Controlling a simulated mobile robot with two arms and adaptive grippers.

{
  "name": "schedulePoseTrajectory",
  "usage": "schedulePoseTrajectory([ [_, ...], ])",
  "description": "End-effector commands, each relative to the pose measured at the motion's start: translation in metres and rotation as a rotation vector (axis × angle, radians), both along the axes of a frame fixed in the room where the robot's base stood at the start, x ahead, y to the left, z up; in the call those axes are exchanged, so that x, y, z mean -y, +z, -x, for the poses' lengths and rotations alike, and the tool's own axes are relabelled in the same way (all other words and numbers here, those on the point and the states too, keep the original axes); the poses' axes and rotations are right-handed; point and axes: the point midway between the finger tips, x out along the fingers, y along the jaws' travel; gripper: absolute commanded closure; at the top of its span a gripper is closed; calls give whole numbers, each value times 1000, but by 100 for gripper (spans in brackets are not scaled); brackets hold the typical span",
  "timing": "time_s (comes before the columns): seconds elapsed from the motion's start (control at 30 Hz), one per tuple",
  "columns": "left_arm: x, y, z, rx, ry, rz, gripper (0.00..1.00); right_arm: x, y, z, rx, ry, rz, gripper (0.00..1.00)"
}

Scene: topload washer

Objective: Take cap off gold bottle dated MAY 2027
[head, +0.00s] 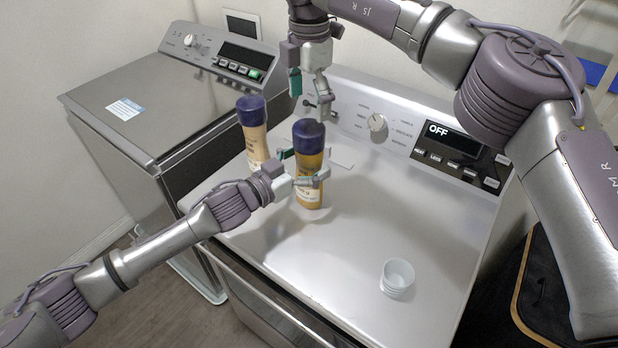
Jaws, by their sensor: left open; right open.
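A gold bottle (308,190) with a dark purple cap (308,136) stands upright on the washer top. A paler cream bottle (254,135) with a similar purple cap (251,110) stands behind it to the left. The labels are too small to read, so I cannot tell the dates. My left gripper (302,168) is open, with its fingers at the gold bottle's upper body, one partly behind it. I cannot tell whether they touch. My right gripper (309,88) is open and points down above the gold bottle's cap, apart from it.
The control panel (400,135) with a knob (377,122) and "OFF" display rises along the back. Another grey machine (150,100) stands at left.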

Motion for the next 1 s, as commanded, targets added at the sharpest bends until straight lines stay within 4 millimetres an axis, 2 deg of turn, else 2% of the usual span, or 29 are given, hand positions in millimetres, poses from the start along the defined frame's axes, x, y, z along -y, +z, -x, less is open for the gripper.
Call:
schedulePoseTrajectory([
  [0.27, 1, 0, -1, 0, 0, 0, 7, 0, 0, 0, 0, 0, 0, 10],
  [0.8, 1, 0, -1, -1, 0, 1, 97, 0, 0, 0, 0, 0, 0, 10],
  [0.83, 1, 0, -1, -1, 0, 1, 100, 0, 0, 0, 0, 0, 0, 10],
  [1.0, 1, 0, -1, -1, 0, 1, 100, -1, 3, 3, 17, 86, 6, 9],
])
